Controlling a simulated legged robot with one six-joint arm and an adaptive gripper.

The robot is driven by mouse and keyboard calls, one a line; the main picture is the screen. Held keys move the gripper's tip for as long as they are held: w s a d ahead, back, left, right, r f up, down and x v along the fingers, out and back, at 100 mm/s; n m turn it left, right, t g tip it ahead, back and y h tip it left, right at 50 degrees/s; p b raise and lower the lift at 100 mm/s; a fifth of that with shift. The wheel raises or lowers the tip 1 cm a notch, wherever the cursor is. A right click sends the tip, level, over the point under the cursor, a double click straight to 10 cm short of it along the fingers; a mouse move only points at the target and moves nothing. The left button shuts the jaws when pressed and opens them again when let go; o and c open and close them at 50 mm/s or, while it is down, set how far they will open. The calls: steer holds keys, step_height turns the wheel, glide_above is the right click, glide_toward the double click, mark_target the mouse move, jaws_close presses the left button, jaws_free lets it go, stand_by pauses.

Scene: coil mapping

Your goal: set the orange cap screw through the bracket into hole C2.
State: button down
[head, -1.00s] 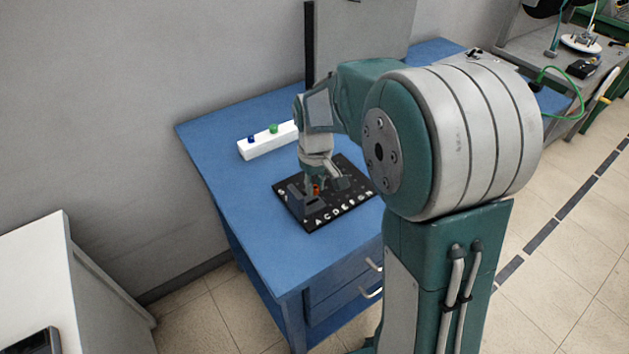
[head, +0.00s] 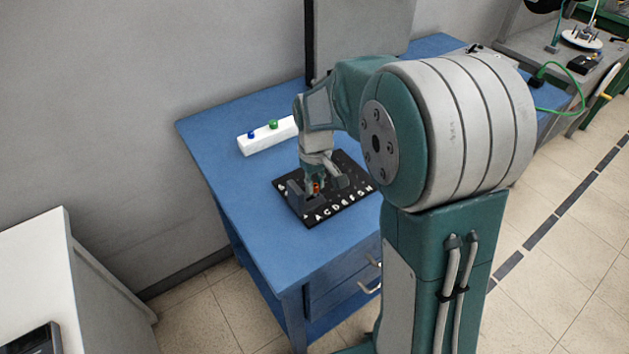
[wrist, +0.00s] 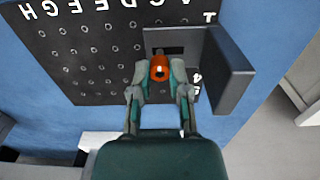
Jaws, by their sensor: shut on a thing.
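The orange cap screw (wrist: 159,68) is between my gripper's (wrist: 160,82) fingertips in the wrist view. My gripper is shut on it, over the near edge of the bracket's flat part. The dark grey bracket (wrist: 229,70) lies on one corner of the black lettered plate (wrist: 85,62), with an upright wall and a dark slot. In the head view the screw shows as a small orange spot (head: 317,187) at my gripper (head: 317,190). The screw's lower end is hidden, so I cannot tell whether it is in a hole. Hole C2 cannot be picked out.
The black plate lies on a blue table (head: 235,205). A white block (head: 262,142) with a blue cap screw (head: 251,136) and a green one (head: 273,125) stands behind it. A grey wall is at the back. The table's front left is clear.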

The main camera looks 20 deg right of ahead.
steer(key=shift+f, duration=0.65)
stand_by(0.5)
steer(key=m, duration=0.5)
steer(key=c, duration=0.5)
jaws_free()
steer(key=shift+r, duration=0.1)
step_height(320, 180, up, 12)
steer(key=s+r+t, duration=0.1)
steer(key=s+t, duration=0.1)
steer(key=s, duration=0.5)
steer(key=s+r+n+t, duration=0.1)
steer(key=s, duration=0.6)
steer(key=s+r+t, duration=0.1)
steer(key=s+t, duration=0.1)
steer(key=s, duration=0.5)
steer(key=shift+t, duration=0.3)
